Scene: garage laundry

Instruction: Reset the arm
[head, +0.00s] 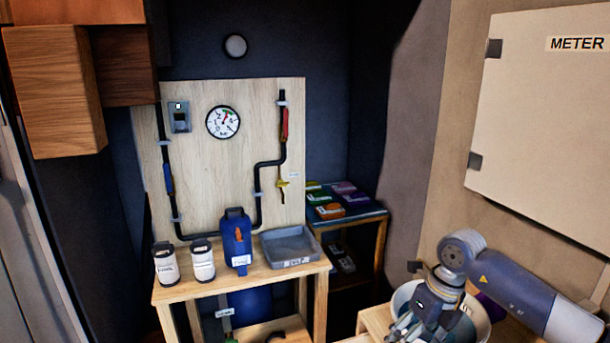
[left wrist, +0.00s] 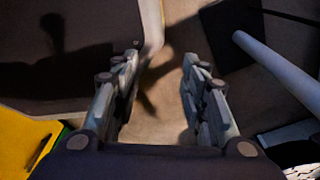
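My right arm comes in from the right in the head view. Its gripper (head: 408,333) points down at the bottom edge, over or in front of a white round tub (head: 484,334) on a wooden stand. Its fingertips are partly cut off, so I cannot tell whether it is open or shut. My left arm is not in the head view. In the left wrist view my left gripper (left wrist: 161,62) has its two fingers well apart, with nothing between them but a beige surface further off.
A wooden table (head: 200,291) holds two white canisters (head: 184,263), a blue jug (head: 236,241) and a grey tray (head: 289,248). A shelf (head: 350,219) with coloured packets stands behind. A meter cabinet (head: 540,120) is on the right wall. A yellow object (left wrist: 22,147) lies lower left in the wrist view.

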